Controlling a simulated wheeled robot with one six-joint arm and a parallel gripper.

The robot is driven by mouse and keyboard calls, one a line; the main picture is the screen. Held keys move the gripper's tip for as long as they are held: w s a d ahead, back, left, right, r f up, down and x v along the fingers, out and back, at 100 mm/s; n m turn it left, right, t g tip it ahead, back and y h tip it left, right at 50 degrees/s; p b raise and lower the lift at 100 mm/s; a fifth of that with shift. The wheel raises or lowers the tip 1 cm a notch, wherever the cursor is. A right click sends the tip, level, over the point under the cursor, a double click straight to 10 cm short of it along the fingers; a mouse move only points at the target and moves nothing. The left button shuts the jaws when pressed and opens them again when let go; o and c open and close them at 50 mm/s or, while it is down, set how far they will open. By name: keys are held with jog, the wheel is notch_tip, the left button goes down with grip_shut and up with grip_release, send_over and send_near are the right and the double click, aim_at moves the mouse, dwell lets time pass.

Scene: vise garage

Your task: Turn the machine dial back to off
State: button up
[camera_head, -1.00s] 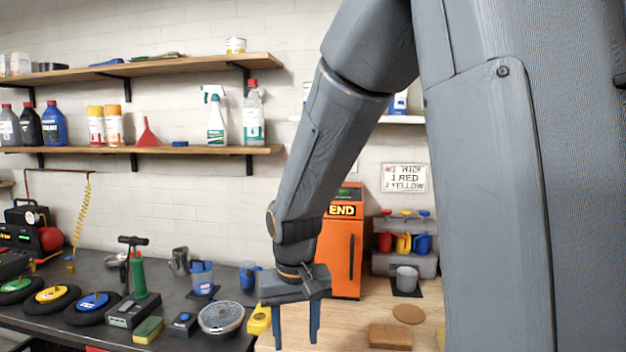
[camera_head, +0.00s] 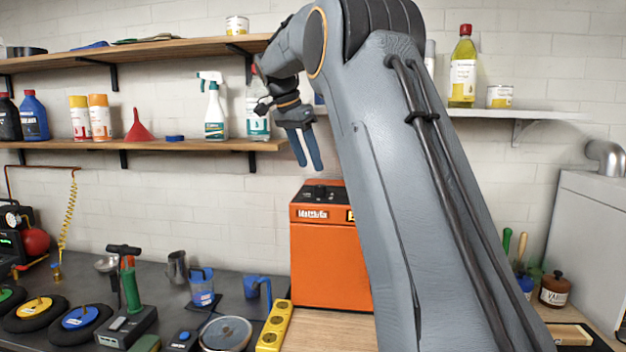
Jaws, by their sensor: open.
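An orange machine (camera_head: 325,255) stands on the wooden bench top below my arm. Its top front panel is black with a small dark dial (camera_head: 319,190) on it. A white label sits on its front, and its right side is hidden behind my arm. My gripper (camera_head: 308,162) is open and empty. It hangs in the air above the machine, in front of the wall near the right end of the lower shelf, fingers pointing down. It appears apart from the machine.
Two wooden shelves (camera_head: 200,147) with bottles are close to the left of my gripper. A yellow power strip (camera_head: 274,326), a blue mug (camera_head: 258,290) and a green-handled pump (camera_head: 130,290) stand left of the machine.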

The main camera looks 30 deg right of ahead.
aim_at(320, 186)
jog(key=p+x, duration=0.2)
jog(key=x, duration=0.5)
jog(key=shift+s+d+f, duration=0.1)
jog(key=shift+d+f, duration=0.1)
jog(key=shift+d, duration=0.05)
jog(key=c, duration=1)
jog(key=shift+c, duration=0.2)
